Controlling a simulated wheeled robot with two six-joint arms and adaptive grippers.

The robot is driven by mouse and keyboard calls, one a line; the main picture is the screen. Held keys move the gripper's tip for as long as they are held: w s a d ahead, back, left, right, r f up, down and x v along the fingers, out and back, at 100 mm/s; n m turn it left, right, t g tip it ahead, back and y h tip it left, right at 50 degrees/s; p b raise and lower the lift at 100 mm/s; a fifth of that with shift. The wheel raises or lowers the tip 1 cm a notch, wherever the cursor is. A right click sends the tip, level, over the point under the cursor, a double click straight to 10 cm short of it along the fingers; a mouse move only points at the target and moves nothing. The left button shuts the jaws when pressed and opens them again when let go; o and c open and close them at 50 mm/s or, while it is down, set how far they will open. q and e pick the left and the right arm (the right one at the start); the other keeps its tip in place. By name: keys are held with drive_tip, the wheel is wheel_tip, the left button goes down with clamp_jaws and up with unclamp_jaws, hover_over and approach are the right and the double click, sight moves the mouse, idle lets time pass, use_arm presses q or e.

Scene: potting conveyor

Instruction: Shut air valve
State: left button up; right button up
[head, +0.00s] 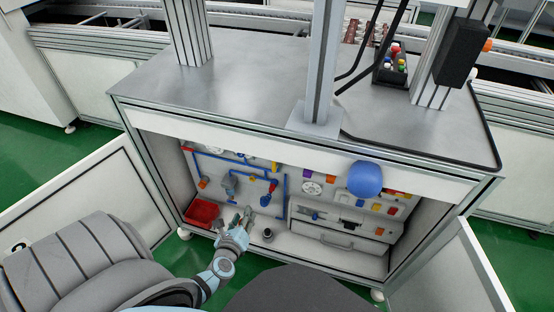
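Blue air pipes (286,192) run over the back panel inside the open cabinet under the bench. A red handle (272,186) sits on the right part of this pipework, with a blue fitting (265,201) just below it. Which fitting is the air valve, and how its handle is set, is too small to tell for certain. My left gripper (243,217) is at the cabinet opening, below and left of the red handle and apart from it. Its fingers look spread and empty. My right gripper is out of view.
A red bin (202,212) stands left of my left gripper, and a dark cylindrical item (268,235) right of it. A blue rounded object (365,179) shows before the right half. The cabinet doors (92,193) stand open at both sides. A drawer (340,245) is lower right.

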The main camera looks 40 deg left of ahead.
sight(275, 163)
use_arm(q)
drive_tip(key=w+d+r+m+t+b, duration=0.2)
drive_tip(key=w+r+m+t, duration=0.3)
drive_tip(key=w+r+m, duration=0.25)
drive_tip(key=shift+m+h, duration=0.25)
drive_tip(key=shift+h, duration=0.05)
drive_tip(key=b+x, duration=0.1)
drive_tip(key=x, duration=0.3)
drive_tip(key=b+x, duration=0.1)
drive_tip(key=x, duration=0.3)
drive_tip(key=b+x, duration=0.1)
drive_tip(key=x, duration=0.4)
drive_tip(key=shift+a+r+b, duration=0.15)
drive_tip(key=shift+r+b, duration=0.15)
drive_tip(key=shift+b, duration=0.05)
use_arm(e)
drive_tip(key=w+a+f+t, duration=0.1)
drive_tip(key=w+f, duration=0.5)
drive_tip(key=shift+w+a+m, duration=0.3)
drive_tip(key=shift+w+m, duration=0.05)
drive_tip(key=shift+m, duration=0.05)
use_arm(q)
drive_tip(key=shift+s, duration=0.1)
clamp_jaws()
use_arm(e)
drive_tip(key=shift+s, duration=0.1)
